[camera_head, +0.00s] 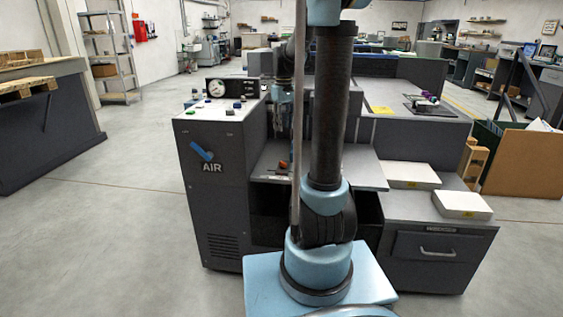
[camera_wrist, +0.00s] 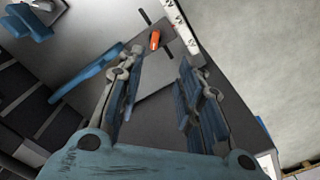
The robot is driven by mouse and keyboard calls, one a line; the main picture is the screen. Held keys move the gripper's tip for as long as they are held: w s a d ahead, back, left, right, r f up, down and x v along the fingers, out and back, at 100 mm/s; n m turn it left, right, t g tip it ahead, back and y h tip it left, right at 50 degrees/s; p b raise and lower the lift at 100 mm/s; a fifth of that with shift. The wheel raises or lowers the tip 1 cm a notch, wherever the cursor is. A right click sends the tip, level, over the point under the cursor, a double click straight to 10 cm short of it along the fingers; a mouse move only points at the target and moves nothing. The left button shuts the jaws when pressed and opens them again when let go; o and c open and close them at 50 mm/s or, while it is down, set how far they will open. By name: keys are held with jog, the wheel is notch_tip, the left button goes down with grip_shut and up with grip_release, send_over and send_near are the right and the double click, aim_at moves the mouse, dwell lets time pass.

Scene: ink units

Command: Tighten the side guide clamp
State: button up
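A small orange piece, which looks like the clamp's handle (camera_wrist: 154,40), stands on a dark grey strip in the wrist view. In the head view the orange piece (camera_head: 283,164) sits on the grey shelf of the machine, left of my arm. My gripper (camera_wrist: 162,70) is open, with a wide empty gap between its two fingers. The orange piece lies beyond the fingertips, nearer the left finger, and does not touch them. In the head view my gripper (camera_head: 281,96) hangs above the shelf, partly hidden by my arm.
A white ruler-like scale (camera_wrist: 180,25) runs beside the orange piece. A blue bar (camera_wrist: 85,73) lies left of the fingers. The grey AIR cabinet (camera_head: 212,185) stands left of the shelf (camera_head: 345,168). White paper stacks (camera_head: 462,204) lie at right. The floor at left is clear.

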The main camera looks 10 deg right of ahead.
aim_at(282, 162)
jog(key=f, duration=0.6)
jog(key=w+f, duration=0.1)
jog(key=f, duration=0.5)
jog(key=w+f, duration=0.1)
jog(key=f, duration=0.5)
jog(key=shift+w, duration=0.15)
jog(key=shift+c, duration=0.5)
grip_shut()
